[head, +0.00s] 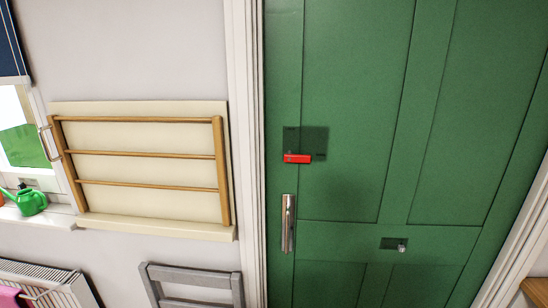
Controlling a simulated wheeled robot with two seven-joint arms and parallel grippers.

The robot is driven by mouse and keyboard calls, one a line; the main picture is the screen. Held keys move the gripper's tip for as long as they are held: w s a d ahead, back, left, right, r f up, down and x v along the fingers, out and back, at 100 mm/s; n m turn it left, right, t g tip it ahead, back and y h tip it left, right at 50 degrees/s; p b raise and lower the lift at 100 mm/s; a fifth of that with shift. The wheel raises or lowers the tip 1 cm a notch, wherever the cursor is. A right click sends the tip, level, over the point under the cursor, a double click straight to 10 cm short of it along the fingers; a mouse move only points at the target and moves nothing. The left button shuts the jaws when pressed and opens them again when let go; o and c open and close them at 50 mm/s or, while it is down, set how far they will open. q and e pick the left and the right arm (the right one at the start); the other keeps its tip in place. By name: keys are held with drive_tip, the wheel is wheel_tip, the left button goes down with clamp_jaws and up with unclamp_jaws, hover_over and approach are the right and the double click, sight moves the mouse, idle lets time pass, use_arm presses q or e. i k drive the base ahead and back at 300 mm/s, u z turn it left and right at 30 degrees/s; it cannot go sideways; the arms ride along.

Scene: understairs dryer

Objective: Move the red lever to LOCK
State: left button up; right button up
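The red lever (298,158) is on the green door (345,190), near its left edge. It lies about level, across the lower left part of a dark plate (314,139). Small marks on the plate are too small to read, so I cannot tell which position is LOCK. Neither of my grippers shows in the head view.
A metal pull handle (289,223) stands upright below the lever. A small knob (402,248) sits on a dark plate lower right. Left of the door are a wooden drying rack (140,154), a grey chair (192,280), a radiator (45,285) and a green watering can (32,202).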

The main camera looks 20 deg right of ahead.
sight(289, 156)
drive_tip(key=z, duration=1.05)
drive_tip(key=k, duration=0.4)
drive_tip(key=z, duration=1.05)
